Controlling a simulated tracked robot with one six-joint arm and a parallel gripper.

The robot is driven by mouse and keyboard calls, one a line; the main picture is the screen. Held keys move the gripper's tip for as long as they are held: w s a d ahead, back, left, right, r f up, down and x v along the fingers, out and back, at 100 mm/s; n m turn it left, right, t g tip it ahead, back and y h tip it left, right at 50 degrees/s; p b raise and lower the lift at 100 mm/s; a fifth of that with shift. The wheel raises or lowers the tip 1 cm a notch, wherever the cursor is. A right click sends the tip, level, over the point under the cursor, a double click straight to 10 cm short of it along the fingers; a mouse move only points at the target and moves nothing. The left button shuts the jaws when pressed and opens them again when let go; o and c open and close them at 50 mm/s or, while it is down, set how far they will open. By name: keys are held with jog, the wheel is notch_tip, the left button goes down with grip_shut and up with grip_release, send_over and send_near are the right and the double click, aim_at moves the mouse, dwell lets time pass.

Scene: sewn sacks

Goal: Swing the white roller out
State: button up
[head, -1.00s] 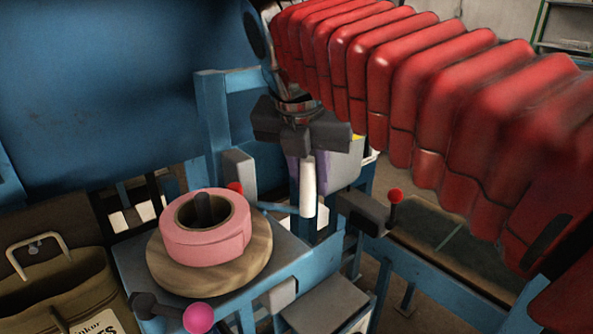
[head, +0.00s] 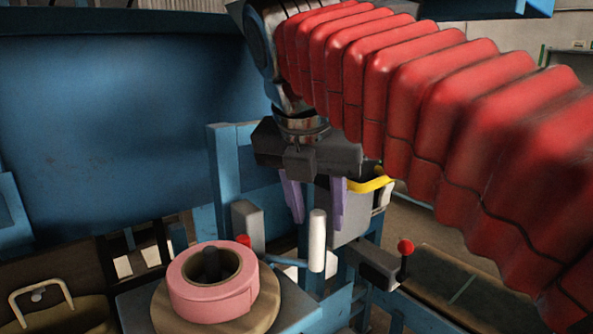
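The white roller (head: 317,240) stands upright at the end of a thin blue bar (head: 286,262), right of the pink roll. My gripper (head: 315,218) hangs above and looks to be behind the roller. Its two purple fingers point down and are spread apart, with a clear gap between them. The roller's top shows in the picture between the lower finger ends; I cannot tell whether they touch. Nothing is held.
A pink tape roll (head: 196,290) sits on a round wooden disc (head: 268,308) at the left. A red-knobbed lever (head: 404,248) stands at the right. A blue post (head: 225,180) rises left of my gripper. A yellow bar (head: 371,184) is just right of the fingers.

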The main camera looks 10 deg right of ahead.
jog(key=v, duration=0.8)
jog(key=shift+s, duration=0.2)
